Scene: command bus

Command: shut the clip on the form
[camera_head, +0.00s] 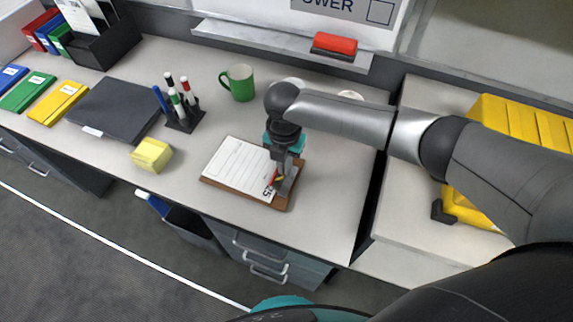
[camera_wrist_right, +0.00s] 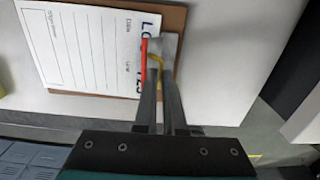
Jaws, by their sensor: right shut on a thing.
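A brown clipboard (camera_head: 238,194) lies flat on the grey desk top near its front edge. A white printed form (camera_head: 236,165) lies on it, and the form also shows in the right wrist view (camera_wrist_right: 85,45). The grey metal clip (camera_wrist_right: 168,44) is at the board's right end, beside the large blue print, with a red strip and a yellow piece next to it. My right gripper (camera_head: 278,181) points down over that end, and its fingers (camera_wrist_right: 159,85) are shut on the clip. The fingers partly hide the clip and the print. My left gripper is out of view.
A yellow sticky-note block (camera_head: 152,154), a pen holder (camera_head: 185,122), a green mug (camera_head: 241,82) and a dark closed folder (camera_head: 112,109) stand left and behind. A whiteboard ledge holds a red eraser (camera_head: 334,45). Desk left of the clipboard is partly clear.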

